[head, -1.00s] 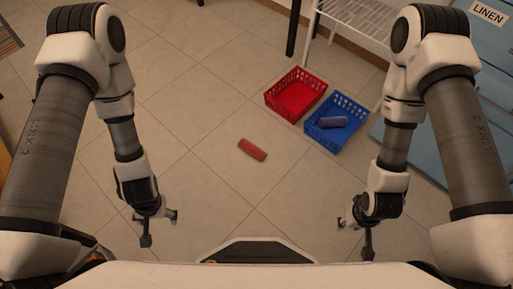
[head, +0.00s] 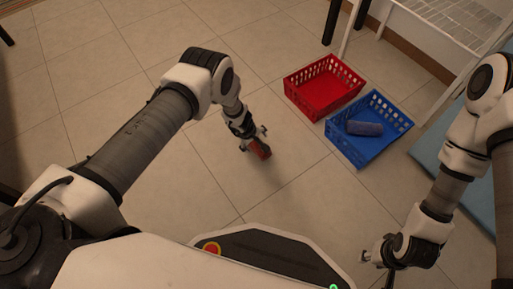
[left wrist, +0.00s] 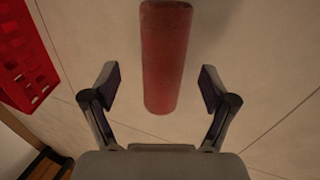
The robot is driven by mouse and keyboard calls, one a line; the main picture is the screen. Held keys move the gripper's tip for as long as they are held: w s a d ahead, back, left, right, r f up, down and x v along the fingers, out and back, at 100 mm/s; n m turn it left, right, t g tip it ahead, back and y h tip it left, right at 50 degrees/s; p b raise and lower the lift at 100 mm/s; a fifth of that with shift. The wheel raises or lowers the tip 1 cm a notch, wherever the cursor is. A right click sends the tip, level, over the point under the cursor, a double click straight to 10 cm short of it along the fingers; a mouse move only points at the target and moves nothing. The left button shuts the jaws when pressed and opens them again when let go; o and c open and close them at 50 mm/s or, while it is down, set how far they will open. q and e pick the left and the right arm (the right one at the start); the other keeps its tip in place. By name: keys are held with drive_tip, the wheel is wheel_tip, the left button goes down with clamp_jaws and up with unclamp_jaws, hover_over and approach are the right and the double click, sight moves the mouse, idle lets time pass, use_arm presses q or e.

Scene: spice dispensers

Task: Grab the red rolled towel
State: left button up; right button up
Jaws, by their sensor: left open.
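The red rolled towel (head: 261,149) lies on the tiled floor in the head view, partly hidden by my left gripper (head: 255,143). In the left wrist view the towel (left wrist: 166,60) runs lengthwise up the middle, its near end reaching between the fingers. My left gripper (left wrist: 158,88) is open, one finger on each side of the towel, with a gap on both sides. My right gripper (head: 372,262) is at the lower right of the head view, far from the towel; its fingers are too small and dark to read.
A red basket (head: 322,103) stands empty beyond the towel. A blue basket (head: 362,153) beside it holds a blue rolled towel (head: 365,128). A white rack (head: 440,30) stands at the back right. The floor left of the towel is clear.

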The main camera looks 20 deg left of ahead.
sight(255, 144)
use_arm(q)
drive_tip(key=b+x, duration=0.1)
drive_tip(key=b, duration=0.1)
drive_tip(key=b+x, duration=0.4)
drive_tip(key=shift+s+a+f+b, duration=0.1)
drive_tip(key=shift+a+f+b, duration=0.1)
drive_tip(key=shift+a+b, duration=0.2)
drive_tip(key=shift+r, duration=0.2)
drive_tip(key=c, duration=1.4)
